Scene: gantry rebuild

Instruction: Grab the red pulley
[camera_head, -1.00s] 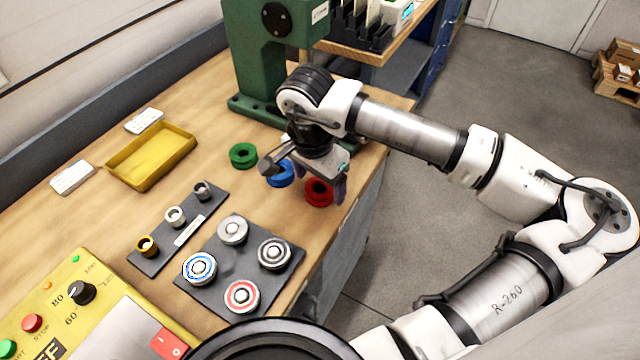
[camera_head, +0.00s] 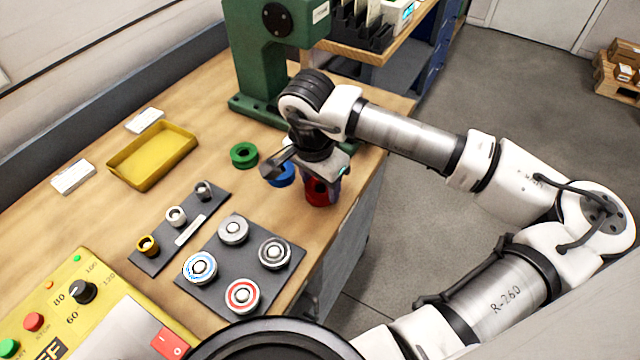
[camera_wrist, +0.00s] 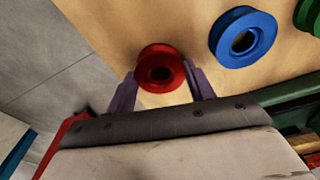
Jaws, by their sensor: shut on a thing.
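The red pulley (camera_head: 316,194) stands near the right edge of the wooden bench, partly hidden by my gripper in the head view. My gripper (camera_head: 322,185) is down at the pulley, its fingers shut on it from both sides. In the wrist view the red pulley (camera_wrist: 160,68) sits between the two purple-grey fingertips of my gripper (camera_wrist: 161,82). Its dark centre hole faces the camera.
A blue pulley (camera_head: 279,174) is close to my gripper, and a green pulley (camera_head: 243,155) lies farther left. A dark plate (camera_head: 212,256) with several pegs stands in front. A green press (camera_head: 262,60) rises behind. The bench edge is close on the right.

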